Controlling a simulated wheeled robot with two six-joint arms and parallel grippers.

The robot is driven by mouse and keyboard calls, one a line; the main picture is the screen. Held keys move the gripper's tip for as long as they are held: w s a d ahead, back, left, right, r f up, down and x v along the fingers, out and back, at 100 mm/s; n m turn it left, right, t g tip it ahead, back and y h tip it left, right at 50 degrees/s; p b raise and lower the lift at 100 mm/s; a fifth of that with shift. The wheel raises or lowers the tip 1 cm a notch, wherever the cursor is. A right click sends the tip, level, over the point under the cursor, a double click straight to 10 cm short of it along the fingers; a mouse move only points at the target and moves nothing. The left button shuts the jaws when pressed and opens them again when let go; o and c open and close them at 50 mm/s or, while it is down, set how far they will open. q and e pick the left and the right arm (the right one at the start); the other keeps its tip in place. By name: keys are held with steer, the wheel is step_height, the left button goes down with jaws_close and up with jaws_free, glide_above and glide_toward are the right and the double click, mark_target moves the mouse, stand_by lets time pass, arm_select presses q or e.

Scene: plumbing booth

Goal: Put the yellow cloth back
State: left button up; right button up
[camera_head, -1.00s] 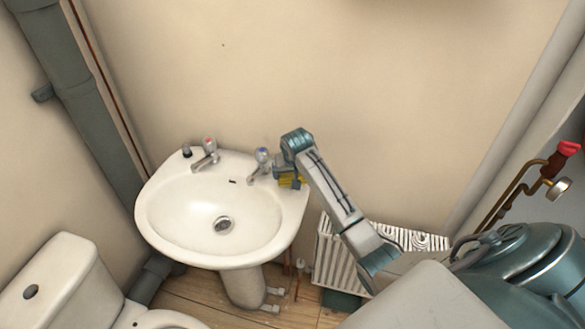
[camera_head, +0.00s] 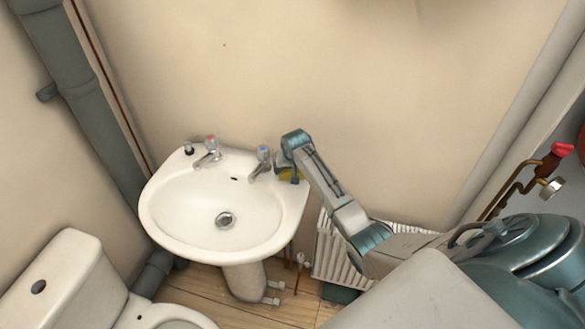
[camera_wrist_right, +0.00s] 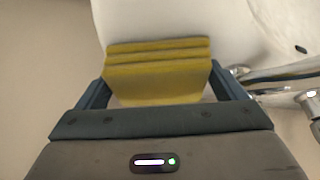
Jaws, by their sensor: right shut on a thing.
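The yellow cloth (camera_wrist_right: 158,72) is folded in layers and sits between the two fingers of my right gripper (camera_wrist_right: 160,95) in the right wrist view. The gripper is shut on it. In the head view a small part of the cloth (camera_head: 287,175) shows under my right gripper (camera_head: 288,172), at the right back corner of the white sink (camera_head: 168,232). The wrist hides most of the cloth there. I cannot tell whether the cloth touches the sink rim. My left gripper is in neither view.
The blue-marked tap (camera_head: 261,165) stands close to the left of my right gripper, and the red-marked tap (camera_head: 209,152) is farther left. A dark plug (camera_head: 188,148) is on the sink's back left. A white radiator (camera_head: 333,250) is below my right arm. A toilet (camera_head: 62,275) is at the lower left.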

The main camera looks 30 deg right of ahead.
steer(key=o, duration=0.6)
steer(key=shift+f, duration=0.1)
steer(key=b+v, duration=0.2)
steer(key=v, duration=1)
